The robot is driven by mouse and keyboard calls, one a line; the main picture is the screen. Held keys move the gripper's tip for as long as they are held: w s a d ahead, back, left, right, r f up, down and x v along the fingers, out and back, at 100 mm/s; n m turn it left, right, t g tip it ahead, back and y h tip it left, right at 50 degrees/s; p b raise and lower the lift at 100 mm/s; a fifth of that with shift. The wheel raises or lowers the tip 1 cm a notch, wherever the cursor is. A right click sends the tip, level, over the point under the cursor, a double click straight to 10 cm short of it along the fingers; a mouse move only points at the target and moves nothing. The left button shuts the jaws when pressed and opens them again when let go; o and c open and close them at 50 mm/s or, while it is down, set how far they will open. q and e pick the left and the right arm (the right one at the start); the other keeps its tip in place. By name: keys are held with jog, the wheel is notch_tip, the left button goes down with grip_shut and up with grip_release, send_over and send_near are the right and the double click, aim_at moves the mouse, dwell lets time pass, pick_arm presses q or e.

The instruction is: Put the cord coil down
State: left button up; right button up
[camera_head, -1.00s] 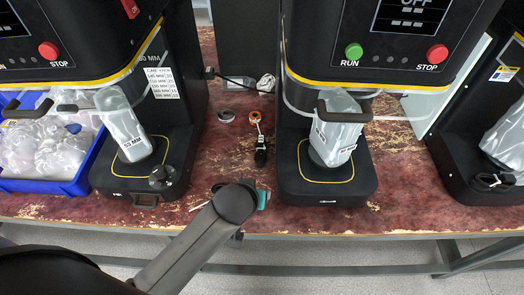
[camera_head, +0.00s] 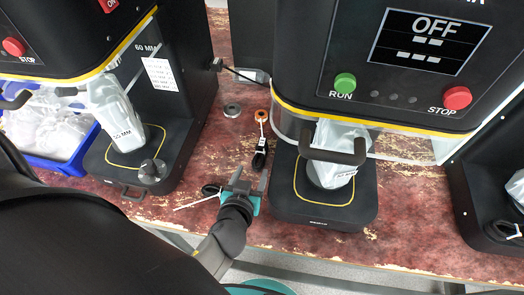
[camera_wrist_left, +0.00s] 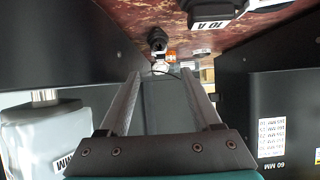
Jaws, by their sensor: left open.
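A small black cord coil (camera_head: 210,190) with a thin white tail lies on the red worn bench top, near its front edge between two seamers. My left gripper (camera_head: 250,176) is just right of the coil, low over the bench, its fingers pointing away from me. The fingers are apart with nothing held between them; the left wrist view also shows the open gripper (camera_wrist_left: 161,75). I cannot tell whether the left finger touches the coil. Another black coil (camera_head: 503,230) with a white tag sits on the far-right seamer's base. My right gripper is out of view.
The left seamer (camera_head: 110,165) and middle seamer (camera_head: 320,212) flank the gap. Behind my gripper lie an orange ring (camera_head: 262,115) with a black-ended strap and a grey disc (camera_head: 232,110). A blue crate (camera_head: 70,168) of clear bags stands at left.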

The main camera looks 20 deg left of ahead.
aim_at(260, 152)
pick_arm(q)
jog(key=b+x, duration=0.1)
jog(key=x, duration=0.5)
jog(key=shift+w+f, duration=0.2)
jog(key=shift+w, duration=0.05)
jog(key=shift+w+a+f, duration=0.1)
jog(key=shift+w+f, duration=0.05)
jog(key=shift+w, duration=0.2)
jog(key=shift+b+x, duration=0.5)
jog(key=shift+x, duration=2.1)
grip_shut()
